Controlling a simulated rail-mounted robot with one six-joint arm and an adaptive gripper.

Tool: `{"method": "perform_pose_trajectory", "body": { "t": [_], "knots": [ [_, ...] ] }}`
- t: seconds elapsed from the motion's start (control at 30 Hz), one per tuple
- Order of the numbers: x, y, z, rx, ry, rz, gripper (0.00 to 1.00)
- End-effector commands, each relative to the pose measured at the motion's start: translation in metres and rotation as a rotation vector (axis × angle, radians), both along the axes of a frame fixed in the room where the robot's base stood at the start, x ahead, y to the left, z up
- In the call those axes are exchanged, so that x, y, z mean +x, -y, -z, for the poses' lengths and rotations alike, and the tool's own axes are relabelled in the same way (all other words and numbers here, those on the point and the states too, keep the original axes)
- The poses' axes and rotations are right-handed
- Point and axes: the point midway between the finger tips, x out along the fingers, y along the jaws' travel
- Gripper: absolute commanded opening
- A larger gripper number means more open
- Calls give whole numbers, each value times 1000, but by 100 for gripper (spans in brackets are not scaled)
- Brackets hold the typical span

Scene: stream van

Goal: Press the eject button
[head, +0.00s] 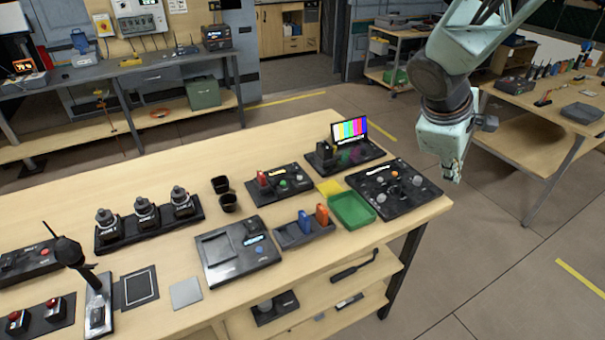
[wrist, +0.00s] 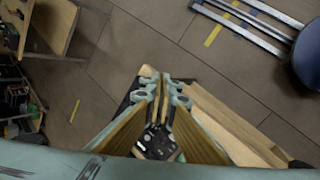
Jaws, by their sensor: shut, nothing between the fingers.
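No button can be read as the eject button; the labels are too small. On the wooden table (head: 180,165), a black deck (head: 237,252) has a flat bay and a small lit blue display. A black box (head: 283,183) behind it has a green button and a red part. A black knob panel (head: 395,188) lies at the table's right end. My gripper (head: 453,178) is beyond the table's right end, above floor level and apart from all these devices. In the wrist view my gripper (wrist: 165,80) is shut and empty, with a dark panel partly visible behind its fingers.
A green tray (head: 352,210), a holder with blue and orange items (head: 303,228) and a small colour-bar screen (head: 350,130) crowd the right half. Three lenses (head: 145,211) stand at left. A second table (head: 545,110) stands behind my arm. Open floor lies at right.

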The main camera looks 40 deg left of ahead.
Motion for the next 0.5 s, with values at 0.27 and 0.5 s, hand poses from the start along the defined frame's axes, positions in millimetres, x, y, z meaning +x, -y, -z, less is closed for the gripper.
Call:
{"method": "perform_pose_trajectory", "body": {
  "t": [0.27, 0.5],
  "knots": [
    [9, -62, 1, -66, 35, -145, 0],
    [12, -118, 5, -116, 69, -271, 0]
  ]
}}
